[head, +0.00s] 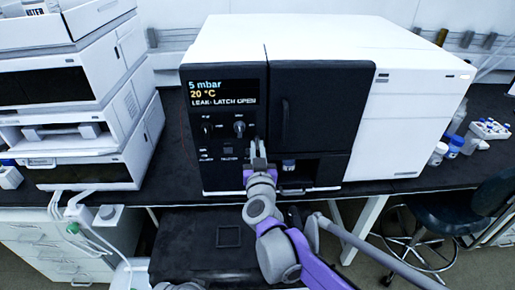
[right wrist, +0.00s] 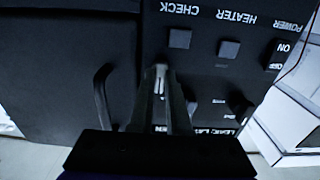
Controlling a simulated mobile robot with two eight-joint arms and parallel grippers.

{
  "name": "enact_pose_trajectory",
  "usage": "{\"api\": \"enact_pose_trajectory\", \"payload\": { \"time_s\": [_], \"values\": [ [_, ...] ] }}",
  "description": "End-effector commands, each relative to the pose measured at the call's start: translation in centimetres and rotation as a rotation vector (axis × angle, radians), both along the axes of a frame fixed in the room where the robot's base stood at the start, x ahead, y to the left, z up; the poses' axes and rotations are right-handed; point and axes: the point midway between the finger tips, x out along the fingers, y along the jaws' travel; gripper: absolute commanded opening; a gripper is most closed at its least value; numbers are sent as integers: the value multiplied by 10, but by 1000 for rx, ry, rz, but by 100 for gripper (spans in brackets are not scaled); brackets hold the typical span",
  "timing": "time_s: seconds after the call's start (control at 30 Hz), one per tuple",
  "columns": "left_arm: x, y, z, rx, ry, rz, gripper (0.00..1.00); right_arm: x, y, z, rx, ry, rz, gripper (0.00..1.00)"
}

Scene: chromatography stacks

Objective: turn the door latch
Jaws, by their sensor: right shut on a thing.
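The vacuum oven's black door (head: 318,105) looks closed, with a dark upright handle (head: 285,110) near its left edge. The handle also shows in the right wrist view (right wrist: 102,95). The control panel's display (head: 222,92) reads 5 mbar, 20 °C and "LEAK: LATCH OPEN". My right gripper (head: 257,150) is at the seam between panel and door, below the display. In the right wrist view, its fingertips (right wrist: 160,78) are shut on the door latch, which they mostly hide; its angle cannot be told. My left gripper is not in view.
Two knobs (head: 239,129) are on the panel just left of my right gripper. Stacked white instruments (head: 75,125) stand at left. Bottles (head: 455,143) and a vial rack (head: 489,130) are at right. A dark stool (head: 440,205) stands below the bench.

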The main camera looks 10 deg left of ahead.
Motion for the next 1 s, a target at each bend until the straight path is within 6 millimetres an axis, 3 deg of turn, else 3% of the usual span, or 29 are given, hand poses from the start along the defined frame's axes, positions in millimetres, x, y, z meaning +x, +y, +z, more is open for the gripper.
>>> {"api": "enact_pose_trajectory", "payload": {
  "time_s": [0.47,1.0],
  "values": [
    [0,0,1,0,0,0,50,0,0,0,60,18,0,0],
    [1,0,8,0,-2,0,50,1,-2,0,489,136,1,0]
  ]
}}
